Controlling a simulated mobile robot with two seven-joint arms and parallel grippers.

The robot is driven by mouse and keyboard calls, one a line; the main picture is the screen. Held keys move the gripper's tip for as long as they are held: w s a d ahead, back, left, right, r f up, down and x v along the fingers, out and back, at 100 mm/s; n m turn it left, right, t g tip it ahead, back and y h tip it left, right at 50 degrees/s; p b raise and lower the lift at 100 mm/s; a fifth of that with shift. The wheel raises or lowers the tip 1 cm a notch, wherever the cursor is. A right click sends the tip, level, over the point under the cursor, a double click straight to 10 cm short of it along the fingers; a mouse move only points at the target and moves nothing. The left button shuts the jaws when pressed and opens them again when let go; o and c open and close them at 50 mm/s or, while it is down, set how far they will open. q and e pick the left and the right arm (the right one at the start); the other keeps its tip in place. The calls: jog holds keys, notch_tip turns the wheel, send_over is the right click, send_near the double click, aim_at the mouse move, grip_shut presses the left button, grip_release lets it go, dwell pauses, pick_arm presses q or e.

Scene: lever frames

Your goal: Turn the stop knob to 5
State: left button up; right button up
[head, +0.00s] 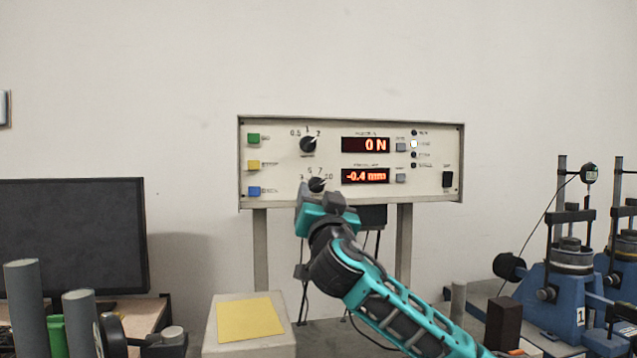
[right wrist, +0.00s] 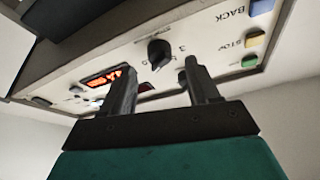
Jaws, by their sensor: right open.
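The control panel (head: 452,140) has two black knobs on its left half. The lower knob (head: 317,185) has a scale around it from 3 to 10; its pale mark seems to point up and right, but its exact setting is hard to read. This knob (right wrist: 160,53) also shows in the right wrist view, beyond the fingertips and between them in the picture. My right gripper (head: 322,199) is open, just below and in front of the lower knob. Its two dark fingers (right wrist: 160,75) look apart from the knob. My left gripper is out of view.
The upper knob (head: 308,144) has a scale from 0.5 to 2. Green, yellow and blue buttons (head: 253,165) line the panel's left side. The red displays read 0 N and -0.4 mm. Blue test machines (head: 560,290) stand at right, a dark monitor (head: 75,235) at left.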

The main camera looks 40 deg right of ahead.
aim_at(318, 188)
jog(key=x, duration=0.2)
jog(key=shift+w+d+r+p, duration=0.2)
jog(key=shift+w+p, duration=0.1)
jog(key=shift+p, duration=0.05)
jog(key=shift+w+d, duration=0.1)
jog(key=shift+w, duration=0.05)
jog(key=shift+c, duration=1.3)
jog(key=c, duration=0.8)
